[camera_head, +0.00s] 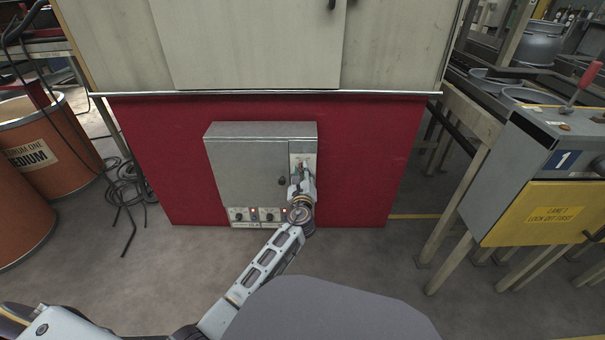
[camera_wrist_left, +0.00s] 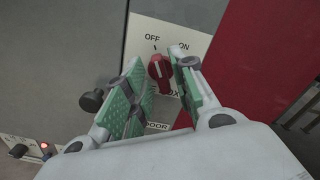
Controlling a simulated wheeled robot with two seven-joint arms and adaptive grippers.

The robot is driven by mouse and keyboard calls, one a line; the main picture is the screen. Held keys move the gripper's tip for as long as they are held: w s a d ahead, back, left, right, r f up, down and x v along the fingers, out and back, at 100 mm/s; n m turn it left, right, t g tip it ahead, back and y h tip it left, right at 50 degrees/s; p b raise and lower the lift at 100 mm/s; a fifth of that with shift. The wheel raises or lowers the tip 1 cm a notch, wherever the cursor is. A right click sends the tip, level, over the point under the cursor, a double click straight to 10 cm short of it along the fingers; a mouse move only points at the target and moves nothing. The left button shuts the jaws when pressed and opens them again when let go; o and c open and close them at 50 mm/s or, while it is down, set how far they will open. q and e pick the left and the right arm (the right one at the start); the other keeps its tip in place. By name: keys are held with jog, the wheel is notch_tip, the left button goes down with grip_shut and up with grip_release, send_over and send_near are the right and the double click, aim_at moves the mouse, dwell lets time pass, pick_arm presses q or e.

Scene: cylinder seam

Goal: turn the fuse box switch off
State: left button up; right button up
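The grey fuse box (camera_head: 245,165) is mounted low on a red panel in the head view. Its switch is a red knob (camera_wrist_left: 160,70) on a pale plate (camera_wrist_left: 185,38) with OFF and ON labels. The knob's white mark seems to point up towards OFF, but its exact setting is hard to read. My left gripper (camera_head: 302,175) is at the box's right side. In the left wrist view its green-padded fingers (camera_wrist_left: 161,70) are apart, one on each side of the knob. I cannot tell whether they touch it. My right gripper is not in view.
A dark round latch (camera_wrist_left: 91,101) sticks out left of the fingers. Small knobs and red lights (camera_head: 254,215) line the box's bottom. A cabinet (camera_head: 250,45) overhangs above. Orange drums (camera_head: 50,150) stand left, and a yellow-fronted console (camera_head: 540,212) stands right.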

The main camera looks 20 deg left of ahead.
pick_arm(q)
jog(key=v, duration=1.2)
dwell(0.8)
jog(key=shift+a, duration=0.1)
dwell(0.4)
